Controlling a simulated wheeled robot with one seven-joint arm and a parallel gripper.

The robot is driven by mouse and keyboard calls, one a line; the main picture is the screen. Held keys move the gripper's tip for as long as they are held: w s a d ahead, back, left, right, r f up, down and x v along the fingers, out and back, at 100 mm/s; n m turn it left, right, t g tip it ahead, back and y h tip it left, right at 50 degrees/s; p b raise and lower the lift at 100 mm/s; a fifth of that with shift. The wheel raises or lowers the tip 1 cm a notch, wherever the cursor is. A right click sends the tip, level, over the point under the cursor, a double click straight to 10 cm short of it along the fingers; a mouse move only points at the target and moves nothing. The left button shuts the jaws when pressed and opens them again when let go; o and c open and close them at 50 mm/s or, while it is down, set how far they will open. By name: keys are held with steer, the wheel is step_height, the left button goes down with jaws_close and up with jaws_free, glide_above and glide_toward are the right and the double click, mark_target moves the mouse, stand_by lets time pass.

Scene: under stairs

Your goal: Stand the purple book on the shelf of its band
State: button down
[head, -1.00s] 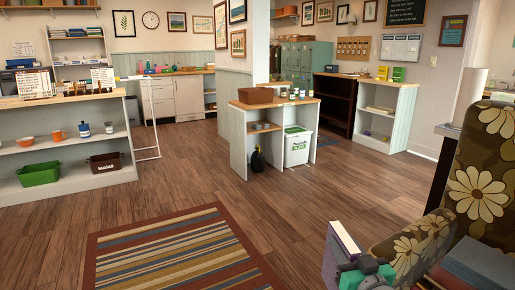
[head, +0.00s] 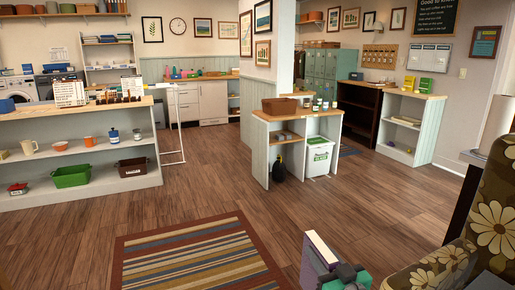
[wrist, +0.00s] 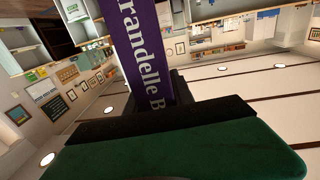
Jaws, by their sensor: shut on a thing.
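The purple book (head: 320,254) is at the bottom of the head view, to the right of the middle, with its pale page edges facing up. My gripper (head: 345,275) is shut on its lower part. In the wrist view the purple spine (wrist: 145,50) with white lettering, partly cut off, rises from between the dark jaws (wrist: 165,100). The book is held up clear of the floor. I cannot make out a shelf marked with a colour band.
A flowered armchair (head: 480,225) stands close on the right. A striped rug (head: 195,262) lies ahead on the wooden floor. A low shelf unit (head: 85,185) stands at left, a small unit (head: 262,150) in the middle, and a white shelf (head: 410,135) at back right. Open floor lies between.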

steer(key=r+p, duration=0.3)
steer(key=p, duration=0.2)
steer(key=r+p, duration=0.4)
steer(key=p, duration=0.1)
steer(key=w+r+p, duration=0.1)
steer(key=r+p, duration=0.3)
steer(key=p, duration=0.1)
steer(key=shift+a+r, duration=0.1)
steer(key=shift+r, duration=0.05)
steer(key=r+p, duration=0.1)
steer(key=p, duration=0.1)
steer(key=shift+w+p, duration=0.1)
steer(key=shift+p, duration=0.3)
steer(key=shift+f, duration=0.1)
steer(key=shift+a+f, duration=0.1)
steer(key=shift+f, duration=0.05)
